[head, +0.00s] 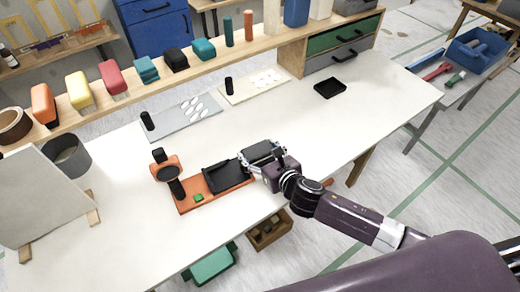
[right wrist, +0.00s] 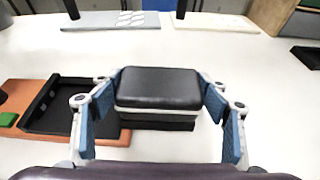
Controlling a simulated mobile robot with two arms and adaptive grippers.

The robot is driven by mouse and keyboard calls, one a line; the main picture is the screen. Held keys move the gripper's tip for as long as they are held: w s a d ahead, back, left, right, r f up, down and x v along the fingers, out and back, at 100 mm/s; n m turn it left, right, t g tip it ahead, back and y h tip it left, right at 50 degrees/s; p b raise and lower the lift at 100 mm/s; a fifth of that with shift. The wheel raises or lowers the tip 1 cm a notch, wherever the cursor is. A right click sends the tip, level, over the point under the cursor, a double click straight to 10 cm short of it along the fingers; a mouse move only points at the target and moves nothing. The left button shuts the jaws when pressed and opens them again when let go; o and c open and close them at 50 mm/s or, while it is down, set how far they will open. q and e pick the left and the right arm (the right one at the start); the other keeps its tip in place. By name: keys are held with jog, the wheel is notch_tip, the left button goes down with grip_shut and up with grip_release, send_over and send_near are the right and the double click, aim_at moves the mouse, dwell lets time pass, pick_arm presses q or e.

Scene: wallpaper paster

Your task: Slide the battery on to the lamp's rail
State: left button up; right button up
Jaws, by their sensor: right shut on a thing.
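The battery (right wrist: 158,88) is a dark block with a pale band around it. My right gripper (right wrist: 160,96) is shut on it, with a finger on each side; the battery also shows in the head view (head: 262,151). The rail (right wrist: 62,103) lies left of the battery in the wrist view. The battery is at the base's right end; I cannot tell whether they touch. My left gripper is out of view.
A black square tray (head: 330,88) lies right on the white table (head: 372,110). Grey and cream boards (head: 178,122) lie behind the lamp. Colored blocks line the back shelf (head: 150,84).

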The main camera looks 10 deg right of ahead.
jog(key=p, duration=0.1)
send_over(236, 170)
jog(key=shift+s+r, duration=0.1)
dwell(2.8)
jog(key=shift+p, duration=0.45)
